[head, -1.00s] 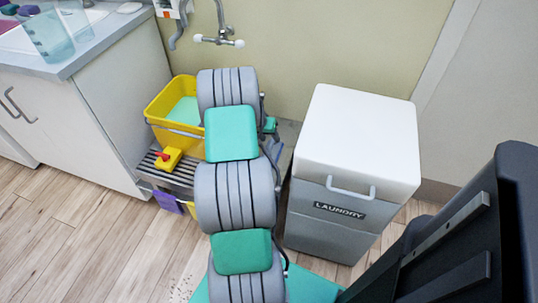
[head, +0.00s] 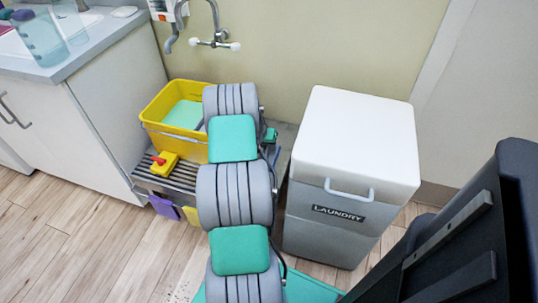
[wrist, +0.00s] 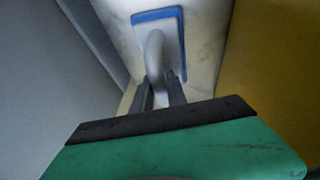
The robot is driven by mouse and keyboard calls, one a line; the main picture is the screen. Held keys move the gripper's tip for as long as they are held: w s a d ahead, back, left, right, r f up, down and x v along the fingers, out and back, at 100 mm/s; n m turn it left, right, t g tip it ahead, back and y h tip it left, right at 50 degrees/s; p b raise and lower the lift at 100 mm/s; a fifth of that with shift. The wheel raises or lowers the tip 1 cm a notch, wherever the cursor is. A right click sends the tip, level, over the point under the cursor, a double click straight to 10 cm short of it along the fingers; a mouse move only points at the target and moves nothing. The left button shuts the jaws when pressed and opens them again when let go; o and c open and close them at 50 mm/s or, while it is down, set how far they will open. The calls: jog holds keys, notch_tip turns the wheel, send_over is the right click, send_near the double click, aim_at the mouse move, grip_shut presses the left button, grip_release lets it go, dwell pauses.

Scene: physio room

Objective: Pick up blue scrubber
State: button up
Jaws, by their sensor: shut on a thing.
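The blue scrubber (wrist: 177,21) is in the wrist view at top centre. It has a pale pad face with a blue rim and a light grey handle (wrist: 155,55). My gripper (wrist: 160,93) is shut on the handle, with its two dark fingers on either side. The scrubber is close against a pale, stained surface behind it; I cannot tell if they touch. In the head view my arm hides the gripper and scrubber.
A yellow bucket (head: 152,112) stands on a slatted rack (head: 160,183) left of my arm, with a yellow-and-red item (head: 165,162) on it. A white-lidded laundry bin (head: 352,150) stands to the right. A wall tap (head: 215,43) is behind. Floor is free at lower left.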

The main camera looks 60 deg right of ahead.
grip_shut()
jog(key=shift+r, duration=0.15)
jog(key=shift+r, duration=0.3)
notch_tip(320, 180, up, 3)
jog(key=shift+f+p, duration=0.1)
jog(key=shift+p, duration=0.5)
jog(key=s+a+r+p, duration=0.3)
jog(key=s+a+r, duration=0.4)
jog(key=a, duration=0.5)
notch_tip(320, 180, up, 2)
jog(key=shift+r, duration=0.2)
jog(key=shift+s, duration=0.1)
